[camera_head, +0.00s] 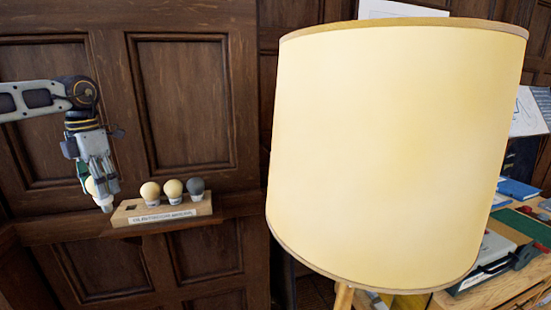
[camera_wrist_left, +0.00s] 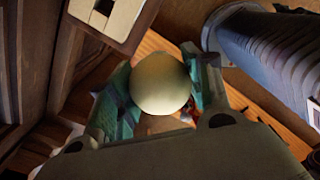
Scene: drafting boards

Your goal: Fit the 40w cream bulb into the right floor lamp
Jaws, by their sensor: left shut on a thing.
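My left gripper (camera_head: 97,186) is shut on a cream bulb (camera_head: 92,186), at the left end of the wooden bulb rack. The bulb also shows in the left wrist view (camera_wrist_left: 160,84), round and pale between the two fingers (camera_wrist_left: 161,100). In the head view the fingers hide part of it. I cannot read a wattage on it. A large cream lampshade (camera_head: 390,150) fills the middle and right of the head view, on a wooden stand (camera_head: 344,297). Its socket is hidden by the shade. My right gripper is not in view.
The wooden rack (camera_head: 122,218) on the wall ledge holds two cream bulbs (camera_head: 150,192) (camera_head: 173,189) and a grey bulb (camera_head: 196,187); its left hole is empty. A desk with a green mat (camera_head: 522,226) and a blue book (camera_head: 518,190) is at right. Dark wall panels stand close behind.

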